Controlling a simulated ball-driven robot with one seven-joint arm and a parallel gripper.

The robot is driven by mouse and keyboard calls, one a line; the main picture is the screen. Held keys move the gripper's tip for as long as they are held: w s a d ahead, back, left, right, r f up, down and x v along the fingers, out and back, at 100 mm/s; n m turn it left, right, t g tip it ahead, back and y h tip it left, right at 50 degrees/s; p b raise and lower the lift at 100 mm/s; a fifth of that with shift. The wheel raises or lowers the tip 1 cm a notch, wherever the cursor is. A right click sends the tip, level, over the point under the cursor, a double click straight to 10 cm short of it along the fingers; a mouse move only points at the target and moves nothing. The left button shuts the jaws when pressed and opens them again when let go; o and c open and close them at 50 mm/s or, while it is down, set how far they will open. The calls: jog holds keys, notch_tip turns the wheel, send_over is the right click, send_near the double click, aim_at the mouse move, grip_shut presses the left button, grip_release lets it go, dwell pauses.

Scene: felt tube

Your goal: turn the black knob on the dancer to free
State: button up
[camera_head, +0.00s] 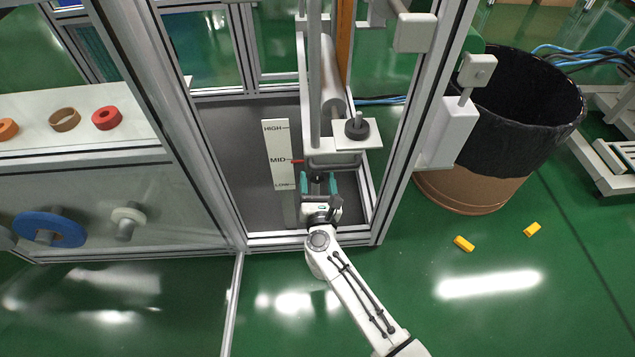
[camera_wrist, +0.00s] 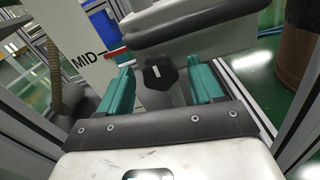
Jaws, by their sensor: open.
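The dancer (camera_head: 335,162) is a grey carriage in the frame, beside a white scale (camera_head: 280,150) marked HIGH, MID and LOW. Its red pointer (camera_head: 298,161) is at MID. The black knob (camera_wrist: 158,78) with a short white mark shows on the dancer's front in the wrist view. My gripper (camera_head: 318,181) is open, its teal fingers in front of the dancer. In the wrist view my gripper (camera_wrist: 160,72) has one finger on each side of the knob, with gaps visible. Any lettering around the knob is not readable. In the head view the knob is small and mostly hidden.
Metal posts (camera_head: 412,130) flank the opening closely. A white plate with a black round piece (camera_head: 357,130) stands right of the dancer. A black-lined bin (camera_head: 520,110) is at right, with yellow blocks (camera_head: 464,243) on the floor. Rings (camera_head: 107,118) sit on a shelf at left.

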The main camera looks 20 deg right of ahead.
jog(key=c, duration=1.1)
jog(key=shift+n, duration=0.3)
jog(key=n+p, duration=0.1)
jog(key=n, duration=0.2)
jog(key=shift+n+p, duration=0.3)
jog(key=shift+p, duration=0.05)
jog(key=n+p, duration=0.1)
jog(key=n, duration=0.3)
jog(key=shift+n, duration=0.7)
jog(key=o, duration=1.1)
